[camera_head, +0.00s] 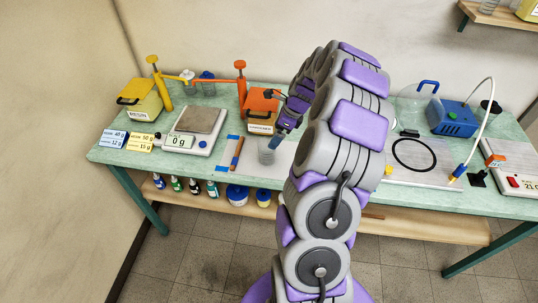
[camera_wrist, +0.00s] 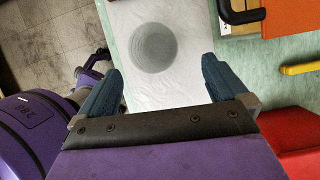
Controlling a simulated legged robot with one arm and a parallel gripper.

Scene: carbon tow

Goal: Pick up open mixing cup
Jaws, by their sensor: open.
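The open mixing cup (camera_head: 266,154) is a clear grey cup standing upright on a white sheet (camera_head: 262,170) on the green table. In the wrist view the cup (camera_wrist: 153,47) shows from above as a round grey rim with rings inside. My gripper (camera_wrist: 164,76) is open, its two dark blue fingers apart and empty, and the cup lies beyond the fingertips, between their lines. In the head view my gripper (camera_head: 279,139) is just above and right of the cup, partly hidden by my arm.
An orange container (camera_head: 262,108) with a black handle stands behind the cup. A scale (camera_head: 195,128) reading 0 g is to the left, beside a yellow container (camera_head: 139,100) and pumps. A blue machine (camera_head: 452,119) with a hose stands at right. Blue tape and a wooden stick (camera_head: 237,152) lie left of the cup.

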